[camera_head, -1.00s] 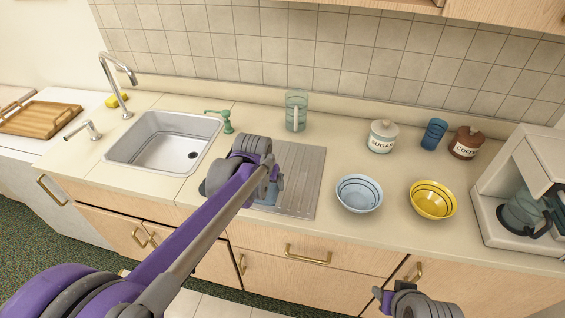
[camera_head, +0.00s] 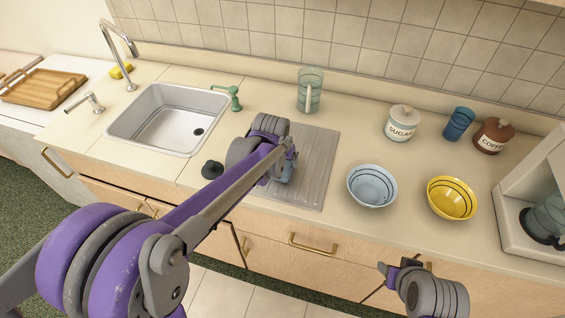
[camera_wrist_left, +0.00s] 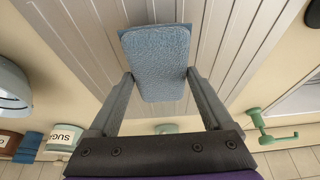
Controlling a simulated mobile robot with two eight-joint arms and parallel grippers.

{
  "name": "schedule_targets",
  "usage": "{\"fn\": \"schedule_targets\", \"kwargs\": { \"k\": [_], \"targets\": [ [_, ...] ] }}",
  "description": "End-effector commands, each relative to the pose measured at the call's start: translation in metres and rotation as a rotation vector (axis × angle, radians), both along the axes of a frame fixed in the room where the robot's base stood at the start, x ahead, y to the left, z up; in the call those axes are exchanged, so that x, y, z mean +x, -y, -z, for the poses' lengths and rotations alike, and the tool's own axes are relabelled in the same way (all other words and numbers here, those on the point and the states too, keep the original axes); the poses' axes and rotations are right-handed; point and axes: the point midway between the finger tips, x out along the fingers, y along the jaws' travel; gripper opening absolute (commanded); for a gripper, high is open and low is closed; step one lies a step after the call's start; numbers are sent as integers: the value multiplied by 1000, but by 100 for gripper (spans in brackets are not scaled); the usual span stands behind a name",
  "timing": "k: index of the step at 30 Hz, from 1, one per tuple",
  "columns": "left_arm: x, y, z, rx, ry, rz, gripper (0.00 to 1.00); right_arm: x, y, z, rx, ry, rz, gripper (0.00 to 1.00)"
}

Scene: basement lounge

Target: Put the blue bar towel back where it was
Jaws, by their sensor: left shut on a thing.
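The blue bar towel (camera_wrist_left: 155,62) is a light blue, textured folded pad between the two fingers of my left gripper in the left wrist view. My left gripper (camera_head: 286,172) is shut on it, over the ribbed metal drainboard (camera_head: 312,180) right of the sink. In the head view the gripper hides most of the towel. Whether the towel touches the drainboard I cannot tell. My right gripper (camera_head: 386,270) is low in the head view, in front of the counter; its opening is not clear.
The sink (camera_head: 168,118) and green soap dispenser (camera_head: 235,98) are left. A glass pitcher (camera_head: 309,90) stands behind the drainboard. A light blue bowl (camera_head: 371,186), yellow bowl (camera_head: 451,198), sugar jar (camera_head: 402,122), blue cup (camera_head: 459,123) and coffee jar (camera_head: 493,136) are right.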

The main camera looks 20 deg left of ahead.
Motion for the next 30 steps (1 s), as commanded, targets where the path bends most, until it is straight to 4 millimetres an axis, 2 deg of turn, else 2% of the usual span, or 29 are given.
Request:
{"fn": "schedule_targets", "kwargs": {
  "k": [3,14,15,17,25,30],
  "targets": [
    [0,0,11,0,0,0,39,-1,0,1,0,-1,0,50],
    [-1,0,15,0,-1,0,39,-2,0,5,0,-4,0,50],
    [-1,0,15,0,-1,0,88,-2,0,5,0,-4,0,50],
    [0,0,14,0,0,0,98,-2,0,4,0,-4,0,50],
    [0,0,12,0,0,0,100,-1,0,2,0,-2,0,50],
    [-6,0,-4,0,1,0,100,1,0,-1,0,1,0,50]
  ]
}}
